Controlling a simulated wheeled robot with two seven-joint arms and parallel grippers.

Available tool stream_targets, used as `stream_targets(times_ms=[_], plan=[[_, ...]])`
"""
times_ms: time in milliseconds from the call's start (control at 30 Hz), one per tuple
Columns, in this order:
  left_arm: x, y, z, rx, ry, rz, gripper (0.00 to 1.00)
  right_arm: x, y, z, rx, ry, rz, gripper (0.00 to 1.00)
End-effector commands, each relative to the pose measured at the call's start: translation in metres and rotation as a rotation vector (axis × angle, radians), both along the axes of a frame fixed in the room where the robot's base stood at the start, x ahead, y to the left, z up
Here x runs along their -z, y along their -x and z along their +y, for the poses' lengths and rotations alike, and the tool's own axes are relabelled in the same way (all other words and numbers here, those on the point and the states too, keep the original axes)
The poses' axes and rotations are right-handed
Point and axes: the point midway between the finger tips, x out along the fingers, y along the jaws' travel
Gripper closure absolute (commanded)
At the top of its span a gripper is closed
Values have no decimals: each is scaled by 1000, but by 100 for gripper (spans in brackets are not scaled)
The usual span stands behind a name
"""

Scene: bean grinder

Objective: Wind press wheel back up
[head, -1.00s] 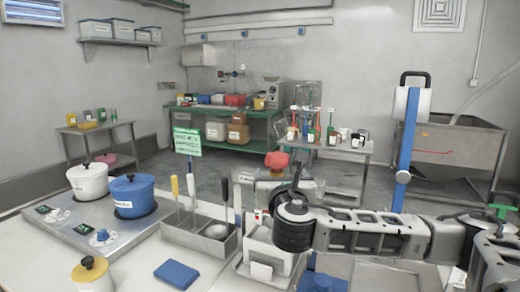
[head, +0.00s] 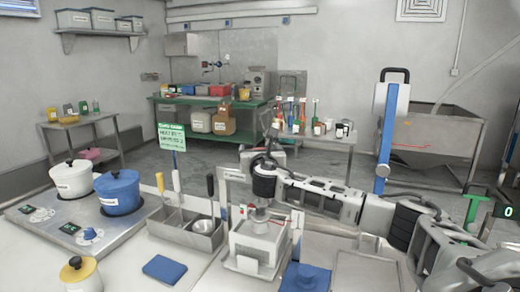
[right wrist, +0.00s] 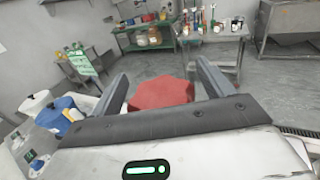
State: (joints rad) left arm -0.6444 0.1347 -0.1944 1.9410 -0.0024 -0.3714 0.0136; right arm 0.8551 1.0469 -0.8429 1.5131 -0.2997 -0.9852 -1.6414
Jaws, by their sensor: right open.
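The press wheel (right wrist: 160,93) is a red, many-sided knob in the right wrist view. It lies between the two dark fingers of my right gripper (right wrist: 163,80), with gaps visible at its sides. The gripper is open. In the head view my right gripper (head: 260,160) is at the centre, and it and my arm hide the red wheel. The white press-like unit (head: 257,240) with a metal piece on top stands on the counter just below my right wrist. My left gripper is in neither view.
A steel holder (head: 187,228) with upright-handled tools stands left of the press. A blue pot (head: 118,193) and white pot (head: 72,178) sit on a hob. A steel tray (head: 368,272) lies right.

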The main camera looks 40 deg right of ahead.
Motion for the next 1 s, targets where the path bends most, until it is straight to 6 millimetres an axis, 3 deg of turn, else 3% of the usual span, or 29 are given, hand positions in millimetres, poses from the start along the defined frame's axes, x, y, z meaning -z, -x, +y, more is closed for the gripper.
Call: stream_targets(times_ms=[267,433,467,767,1000], plan=[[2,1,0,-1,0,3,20,0,-1,-1,0,0,0,20],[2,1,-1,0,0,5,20,0,-1,-1,0,1,1,62],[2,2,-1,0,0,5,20,0,-1,-1,0,1,1,65],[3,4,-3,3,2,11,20,0,-1,-1,-24,1,1,65],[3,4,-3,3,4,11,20,0,-1,0,-138,3,1,65]])
